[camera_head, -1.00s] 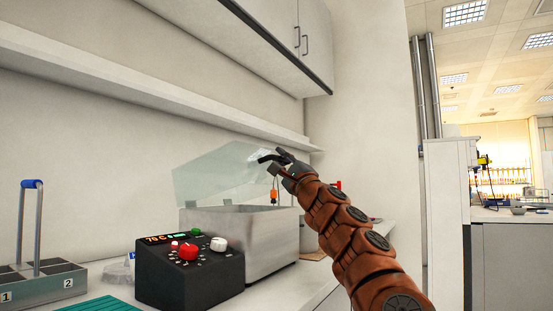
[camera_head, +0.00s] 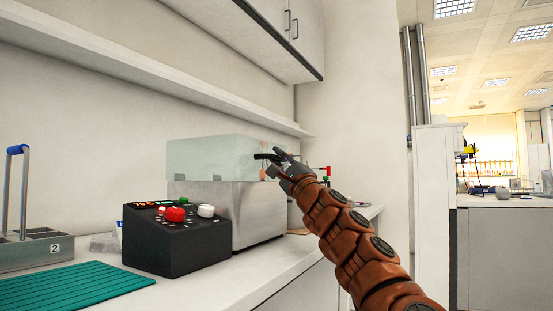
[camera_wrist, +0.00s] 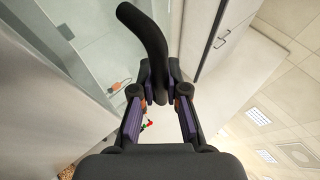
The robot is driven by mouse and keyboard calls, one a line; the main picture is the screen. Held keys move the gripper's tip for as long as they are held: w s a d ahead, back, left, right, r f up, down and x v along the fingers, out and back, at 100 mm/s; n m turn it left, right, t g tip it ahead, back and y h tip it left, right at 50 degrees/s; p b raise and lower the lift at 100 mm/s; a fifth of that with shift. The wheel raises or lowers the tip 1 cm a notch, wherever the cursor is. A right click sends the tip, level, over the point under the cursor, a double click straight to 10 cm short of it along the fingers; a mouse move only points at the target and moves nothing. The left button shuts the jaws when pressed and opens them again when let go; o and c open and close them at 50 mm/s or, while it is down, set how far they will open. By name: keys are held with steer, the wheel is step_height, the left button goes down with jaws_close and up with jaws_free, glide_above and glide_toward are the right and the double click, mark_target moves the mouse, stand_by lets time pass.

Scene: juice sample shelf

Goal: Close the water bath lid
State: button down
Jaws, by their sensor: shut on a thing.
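The water bath (camera_head: 258,218) is a grey metal box on the counter. Its clear glass lid (camera_head: 212,158) is down over the top of the bath and looks level; I cannot tell whether a thin gap is left at the rim. My gripper (camera_head: 284,163) is at the lid's front right, shut on the black curved lid handle (camera_head: 265,156). In the wrist view the handle (camera_wrist: 146,36) stands between the finger pads of my gripper (camera_wrist: 159,85), with the glass lid (camera_wrist: 92,42) to the left.
A black control box (camera_head: 176,240) with red and white knobs stands in front of the bath. A green ribbed mat (camera_head: 70,288) and a grey rack (camera_head: 40,258) lie to the left. A shelf (camera_head: 150,78) and a cabinet (camera_head: 290,30) hang above.

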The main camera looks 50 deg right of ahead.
steer(key=shift+d+f, duration=0.15)
steer(key=shift+f, duration=0.05)
steer(key=c, duration=1.4)
jaws_free()
steer(key=shift+c, duration=0.2)
steer(key=shift+r, duration=0.1)
